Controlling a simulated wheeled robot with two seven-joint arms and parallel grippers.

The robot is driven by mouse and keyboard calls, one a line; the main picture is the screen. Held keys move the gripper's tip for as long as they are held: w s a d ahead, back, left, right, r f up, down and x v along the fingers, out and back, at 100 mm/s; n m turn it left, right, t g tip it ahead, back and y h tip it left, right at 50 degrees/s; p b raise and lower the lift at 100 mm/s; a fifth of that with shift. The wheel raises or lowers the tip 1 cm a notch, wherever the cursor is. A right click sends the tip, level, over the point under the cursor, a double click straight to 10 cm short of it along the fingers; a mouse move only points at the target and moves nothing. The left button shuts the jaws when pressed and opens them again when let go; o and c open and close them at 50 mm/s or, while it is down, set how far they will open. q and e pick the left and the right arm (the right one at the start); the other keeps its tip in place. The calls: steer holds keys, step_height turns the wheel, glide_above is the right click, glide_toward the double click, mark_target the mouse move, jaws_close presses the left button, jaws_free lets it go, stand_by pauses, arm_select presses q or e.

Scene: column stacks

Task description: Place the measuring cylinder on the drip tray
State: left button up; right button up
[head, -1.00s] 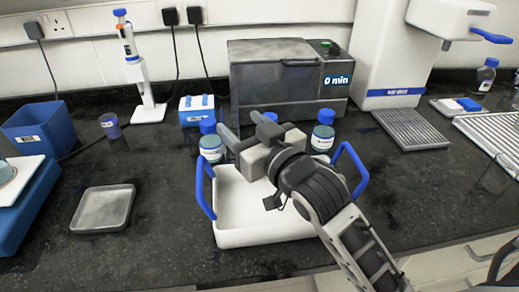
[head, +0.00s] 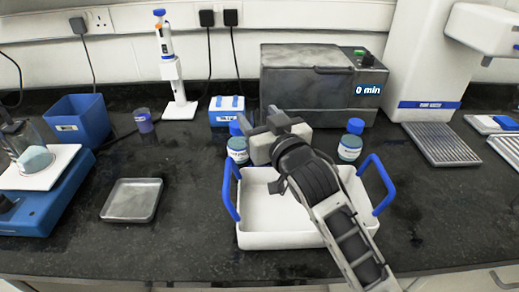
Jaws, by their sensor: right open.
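I cannot make out a measuring cylinder in the head view. A grey ribbed tray (head: 440,143), which looks like the drip tray, lies at the right in front of the white dispenser (head: 428,60). No object shows on it. My right gripper (head: 259,116) is open and empty, above the back of a white tub with blue handles (head: 270,222). Its fingers point away, over the blue-capped bottle (head: 237,150) and towards the grey heating unit. My left gripper is not in view.
A second blue-capped bottle (head: 349,146) stands behind the tub. A grey unit (head: 310,83) reads "0 min". At left are a shallow metal dish (head: 132,200), a blue bin (head: 80,122) and a glass beaker (head: 35,157) on a blue device. The right front counter is clear.

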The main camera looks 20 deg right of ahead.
steer(key=shift+w, duration=0.3)
jaws_close()
steer(key=shift+r, duration=0.1)
